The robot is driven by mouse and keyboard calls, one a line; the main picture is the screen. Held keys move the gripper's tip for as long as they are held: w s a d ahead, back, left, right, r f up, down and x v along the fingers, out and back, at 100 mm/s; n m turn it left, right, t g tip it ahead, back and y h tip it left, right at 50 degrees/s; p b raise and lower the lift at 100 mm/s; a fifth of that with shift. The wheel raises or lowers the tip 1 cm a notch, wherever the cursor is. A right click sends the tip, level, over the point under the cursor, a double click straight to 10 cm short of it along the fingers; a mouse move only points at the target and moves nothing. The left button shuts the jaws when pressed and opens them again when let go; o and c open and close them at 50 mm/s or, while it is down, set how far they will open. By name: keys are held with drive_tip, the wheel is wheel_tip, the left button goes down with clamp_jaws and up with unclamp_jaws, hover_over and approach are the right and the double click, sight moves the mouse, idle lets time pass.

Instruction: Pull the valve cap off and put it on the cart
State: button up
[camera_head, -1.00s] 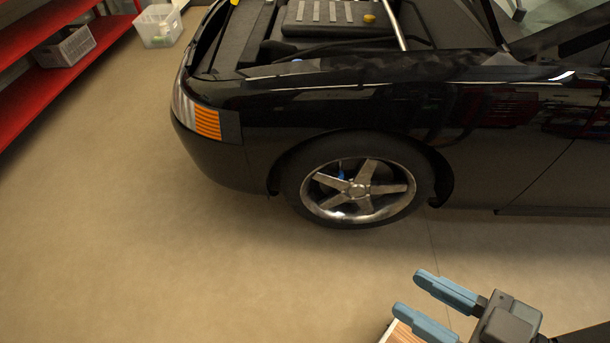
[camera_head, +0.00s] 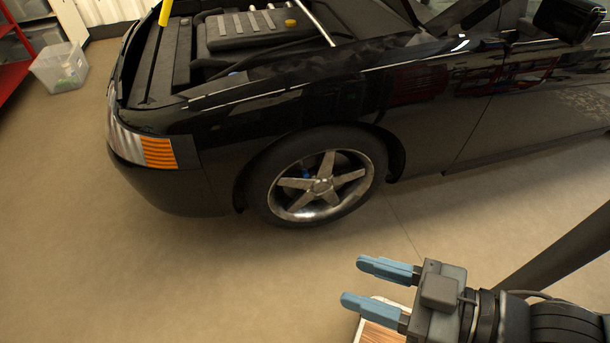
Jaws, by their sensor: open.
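The front wheel (camera_head: 322,184) of a black car shows a five-spoke silver rim in a dark tyre. I cannot make out a valve cap on it; at this size it is too small to tell. My gripper (camera_head: 366,283) is at the lower right, its two blue fingers apart and pointing left, with nothing between them. It is well apart from the wheel, nearer to me. A piece of a wooden-topped surface with a pale edge (camera_head: 378,330) shows under the gripper at the bottom edge; I cannot tell whether it is the cart.
The black car (camera_head: 430,100) fills the upper part, its engine bay open, with a yellow rod (camera_head: 165,12) at its front. A clear bin (camera_head: 60,68) stands on the floor at the upper left beside red shelving (camera_head: 12,75). The floor before the wheel is clear.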

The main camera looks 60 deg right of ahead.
drive_tip(key=w+d+f+m+h+b, duration=0.2)
drive_tip(key=w+f+m+b, duration=0.1)
drive_tip(key=f, duration=0.4)
drive_tip(key=w+d+f+m+h+b, duration=0.1)
drive_tip(key=w+d+f+m+b, duration=0.15)
drive_tip(key=f, duration=0.55)
drive_tip(key=m+g+h+b, duration=0.3)
drive_tip(key=m+h+b, duration=0.7)
drive_tip(key=m+b, duration=1)
approach(306, 176)
drive_tip(key=shift+m+p, duration=0.75)
drive_tip(key=shift+p, duration=0.35)
drive_tip(key=shift+b+x, duration=1.35)
drive_tip(key=shift+x, duration=3.1)
drive_tip(key=shift+f, duration=0.1)
clamp_jaws()
